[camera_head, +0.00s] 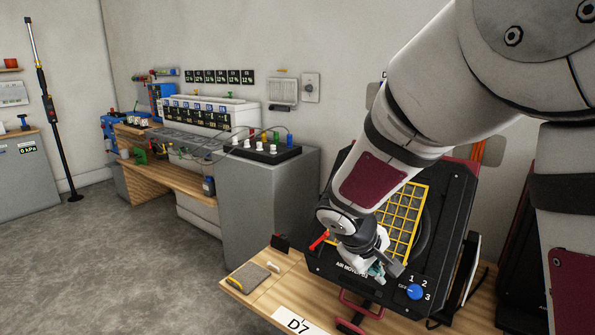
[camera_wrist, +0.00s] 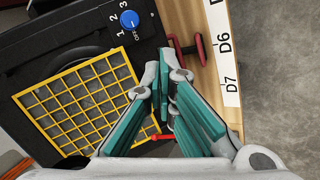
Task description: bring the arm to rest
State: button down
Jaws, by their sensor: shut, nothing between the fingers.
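My gripper (camera_head: 378,270) is at the front of a black air mover with a yellow grille (camera_head: 408,215), above the wooden bench. In the wrist view the teal-padded fingers of my gripper (camera_wrist: 160,75) are shut and empty. The air mover (camera_wrist: 150,35) fills the left side there, with its yellow grille (camera_wrist: 70,105) and a blue knob (camera_wrist: 129,19) marked OFF, 1, 2, 3. The blue knob (camera_head: 415,291) also shows in the head view, to the right of my gripper. A small red part (camera_wrist: 161,137) shows beside the fingers. I cannot tell whether the gripper touches the air mover.
A red handle (camera_wrist: 188,50) stands by the bench edge. A grey cabinet (camera_head: 265,195) is behind. Open grey floor (camera_head: 110,250) lies to the left.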

jog(key=s+d+r+m+g+y, duration=0.1)
jog(key=s+d+r+m, duration=0.2)
jog(key=s, duration=0.5)
jog(key=s+d+r+m+g, duration=0.1)
jog(key=s+d+r, duration=0.2)
jog(key=s+r, duration=0.4)
jog(key=s+a+m+g+y, duration=0.1)
jog(key=s+a+y, duration=0.1)
jog(key=s, duration=0.8)
jog(key=s+a+m+y, duration=0.1)
jog(key=s+m+y, duration=0.1)
jog(key=s, duration=0.8)
notch_tip(320, 180, up, 21)
jog(key=t+p, duration=0.3)
jog(key=p, duration=1.5)
jog(key=shift+a+f+n+p, duration=0.15)
jog(key=shift+a+n+p, duration=0.1)
jog(key=shift+n+p, duration=0.05)
